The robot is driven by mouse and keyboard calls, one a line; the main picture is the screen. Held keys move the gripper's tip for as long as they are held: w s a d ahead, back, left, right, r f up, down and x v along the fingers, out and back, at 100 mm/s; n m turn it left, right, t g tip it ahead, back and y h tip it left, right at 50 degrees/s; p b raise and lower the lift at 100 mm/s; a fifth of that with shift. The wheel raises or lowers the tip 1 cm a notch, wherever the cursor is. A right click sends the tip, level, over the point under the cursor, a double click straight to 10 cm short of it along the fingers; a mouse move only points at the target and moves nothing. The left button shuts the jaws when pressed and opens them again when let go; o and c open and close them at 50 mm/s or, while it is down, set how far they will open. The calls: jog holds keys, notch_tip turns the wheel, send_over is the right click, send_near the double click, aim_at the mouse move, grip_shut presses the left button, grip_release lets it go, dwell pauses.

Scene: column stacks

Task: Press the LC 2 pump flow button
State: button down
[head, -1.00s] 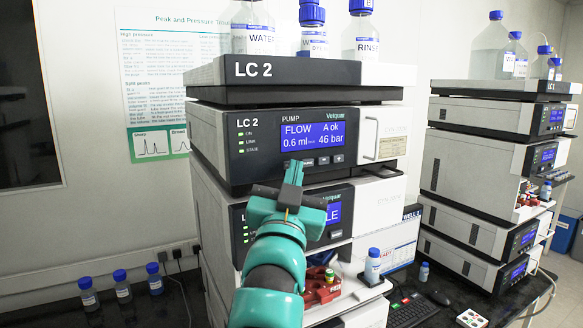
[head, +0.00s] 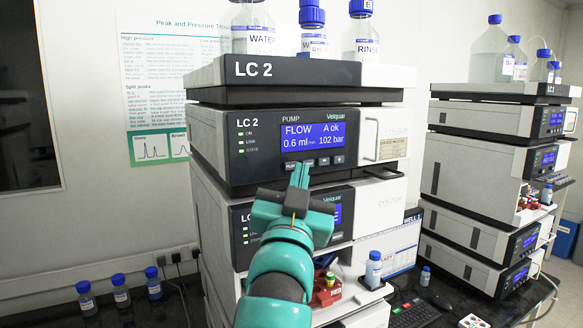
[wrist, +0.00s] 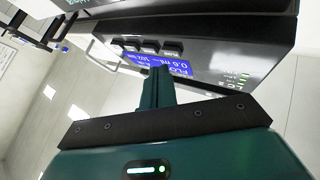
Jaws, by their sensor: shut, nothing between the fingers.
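The LC 2 pump (head: 250,165) is a dark-fronted module near the top of the left stack. Its blue screen (head: 313,135) reads FLOW 0.6 ml, A ok, 102 bar. A row of small dark buttons lies under the screen; the leftmost, the flow button (head: 291,167), is just above my gripper's tip. My gripper (head: 299,175) is shut and empty, pointing at the pump front. In the wrist view, the shut fingers (wrist: 160,75) overlap the screen edge near the flow button (wrist: 172,48). Whether they touch the panel I cannot tell.
Capped bottles (head: 312,30) stand on the stack's top tray. Below the pump is a second module (head: 243,235) with its own screen, partly hidden by my arm. A handle (head: 370,140) is right of the pump screen. Another stack (head: 470,150) stands at the right.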

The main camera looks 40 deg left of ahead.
jog(key=d+b, duration=0.1)
jog(key=s+d+b, duration=0.1)
jog(key=d, duration=0.1)
jog(key=s+d+b, duration=0.1)
jog(key=b, duration=0.1)
jog(key=shift+d, duration=0.3)
dwell(0.7)
